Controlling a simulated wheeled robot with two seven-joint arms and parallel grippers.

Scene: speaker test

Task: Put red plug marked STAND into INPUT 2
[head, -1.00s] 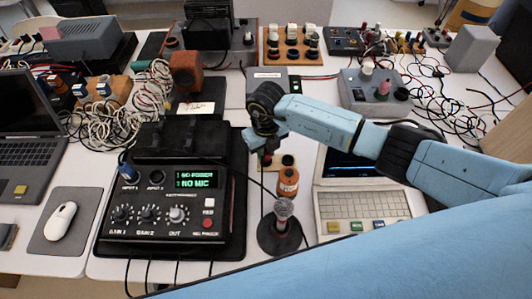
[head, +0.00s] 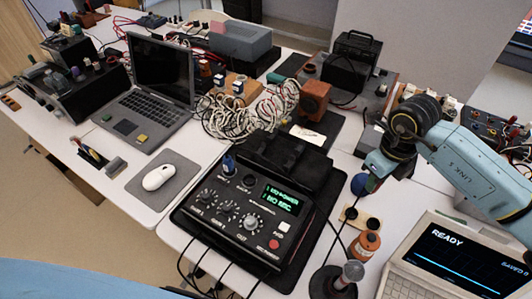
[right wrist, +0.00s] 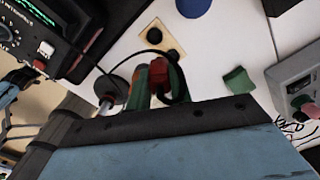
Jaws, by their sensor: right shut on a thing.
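My right gripper (head: 374,172) is above the table, right of the black mixer (head: 190,218). In the right wrist view its green-tipped fingers (right wrist: 159,84) are shut on the red plug (right wrist: 158,72); a dark cable shows beside it. Its STAND marking cannot be read. In the head view I cannot make out the plug. A blue plug (head: 228,164) sits in INPUT 1, on the mixer's far left. The INPUT 2 socket (head: 250,180), just right of it, looks dark and empty. My left gripper is not in view.
A wooden holder with two dark holes (head: 350,212) lies below my right gripper. The small computer (head: 450,255) is at right. Cables hang over the front edge.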

